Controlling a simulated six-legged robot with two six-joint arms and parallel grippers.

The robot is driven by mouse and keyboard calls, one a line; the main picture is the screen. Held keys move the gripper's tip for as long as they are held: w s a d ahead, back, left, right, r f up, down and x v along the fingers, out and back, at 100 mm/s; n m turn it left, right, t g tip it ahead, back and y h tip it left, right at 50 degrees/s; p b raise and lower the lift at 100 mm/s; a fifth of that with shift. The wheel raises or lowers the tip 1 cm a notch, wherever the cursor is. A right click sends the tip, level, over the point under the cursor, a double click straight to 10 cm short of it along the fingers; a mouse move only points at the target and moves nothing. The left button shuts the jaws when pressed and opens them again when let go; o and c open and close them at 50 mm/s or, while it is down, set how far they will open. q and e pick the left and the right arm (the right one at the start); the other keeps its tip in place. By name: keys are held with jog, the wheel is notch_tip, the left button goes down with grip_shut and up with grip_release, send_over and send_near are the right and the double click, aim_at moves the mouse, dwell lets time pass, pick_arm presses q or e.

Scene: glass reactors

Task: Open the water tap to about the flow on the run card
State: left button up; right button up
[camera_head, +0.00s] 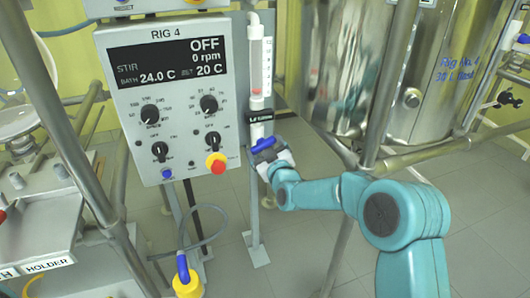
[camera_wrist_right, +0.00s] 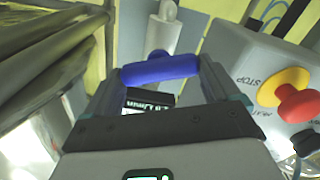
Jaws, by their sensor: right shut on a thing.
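The water tap has a blue handle (camera_head: 262,144), set below a clear upright flow tube (camera_head: 260,62) beside the control box. My right gripper (camera_head: 268,152) is at the tap and shut on the blue handle. In the right wrist view the blue handle (camera_wrist_right: 160,68) lies crosswise between the two fingers of my right gripper (camera_wrist_right: 166,80). A reddish mark shows low in the flow tube; its scale is too small to read. The black label (camera_head: 260,116) under the tube is also too small to read. The run card cannot be made out. My left gripper is out of view.
The RIG 4 control box (camera_head: 172,95) stands just left of the tap, its display reading OFF and 0 rpm. A red stop button (camera_head: 216,163) on yellow juts out close to my right gripper. Metal frame poles and a steel vessel (camera_head: 415,75) stand to the right.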

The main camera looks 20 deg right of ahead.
jog(key=n+b, duration=0.1)
jog(key=n, duration=0.2)
jog(key=shift+a, duration=0.1)
jog(key=shift+r+n+b, duration=0.1)
jog(key=shift+n+b, duration=0.2)
jog(key=shift+n, duration=0.6)
jog(key=shift+r, duration=0.1)
jog(key=o, duration=0.8)
jog(key=shift+w, duration=0.1)
jog(key=s, duration=0.5)
jog(key=s+p, duration=0.1)
jog(key=s, duration=0.5)
jog(key=s+p, duration=0.1)
jog(key=s, duration=0.4)
jog(key=shift+s+d+f, duration=0.2)
jog(key=shift+d, duration=0.05)
